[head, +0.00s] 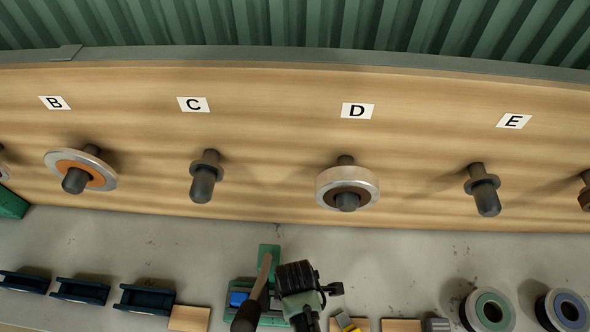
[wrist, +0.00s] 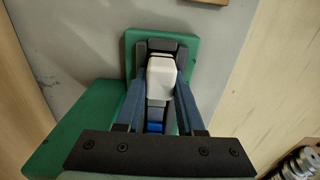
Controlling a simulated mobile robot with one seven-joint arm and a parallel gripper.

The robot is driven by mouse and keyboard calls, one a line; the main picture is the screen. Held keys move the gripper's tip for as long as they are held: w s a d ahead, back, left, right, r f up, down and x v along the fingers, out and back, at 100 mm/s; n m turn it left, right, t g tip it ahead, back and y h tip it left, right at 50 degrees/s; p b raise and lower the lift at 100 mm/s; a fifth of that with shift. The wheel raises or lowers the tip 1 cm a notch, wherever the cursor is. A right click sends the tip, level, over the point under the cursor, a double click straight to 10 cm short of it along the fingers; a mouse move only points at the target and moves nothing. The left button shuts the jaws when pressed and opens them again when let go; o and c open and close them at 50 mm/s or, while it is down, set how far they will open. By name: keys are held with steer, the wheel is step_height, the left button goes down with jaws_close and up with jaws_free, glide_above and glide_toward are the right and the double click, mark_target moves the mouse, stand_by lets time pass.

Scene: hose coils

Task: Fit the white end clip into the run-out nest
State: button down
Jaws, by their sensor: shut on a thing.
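The white end clip (wrist: 161,76) is between the two blue-grey fingers of my gripper (wrist: 161,68) in the wrist view. My gripper is shut on it. A dark grey holder (wrist: 161,45), which looks like the run-out nest, stands on a green plate (wrist: 197,50) right around the clip's far end. I cannot tell whether the clip is seated in it or just above it. A blue part (wrist: 154,127) shows below the clip, between the fingers. In the head view the green fixture (head: 269,252) is partly behind my arm, and the clip cannot be made out.
A wooden board with pegs (head: 205,178) and letter labels rises behind the grey bench. Ringed spools hang on pegs B (head: 103,182) and D (head: 362,181). Several dark blue cradles (head: 80,290) stand at left. Two coils (head: 491,310) lie at right.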

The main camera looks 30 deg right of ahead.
stand_by(0.3)
steer(key=shift+c, duration=1)
jaws_free()
steer(key=shift+r+p, duration=0.4)
steer(key=shift+r+p, duration=1.8)
steer(key=shift+p, duration=0.1)
steer(key=shift+r, duration=0.1)
step_height(320, 180, up, 13)
steer(key=b, duration=0.1)
